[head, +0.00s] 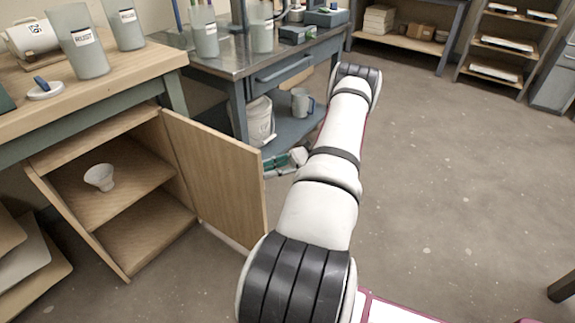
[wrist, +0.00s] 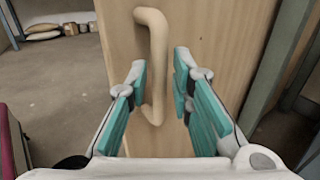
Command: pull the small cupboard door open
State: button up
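The small cupboard door (head: 215,178) stands swung well open on the right side of the wooden cupboard (head: 115,190). In the wrist view the door's face (wrist: 210,40) fills the middle, with a pale wooden bow handle (wrist: 157,50) upright on it. My gripper (wrist: 160,72) is open, with its teal-padded fingers apart on either side of the handle's lower part. I see no finger clearly touching the handle. In the head view my gripper (head: 278,161) shows partly beyond the door's edge; the handle is hidden there.
A white cup (head: 100,177) sits on the cupboard's shelf. Glaze buckets (head: 84,45) stand on the worktop above. A metal bench (head: 270,75) with a white bucket (head: 260,120) and a jug (head: 301,102) on its lower shelf is close behind my gripper. Floor (head: 450,170) on the right is clear.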

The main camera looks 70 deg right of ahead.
jog(key=v, duration=1)
jog(key=shift+a, duration=0.1)
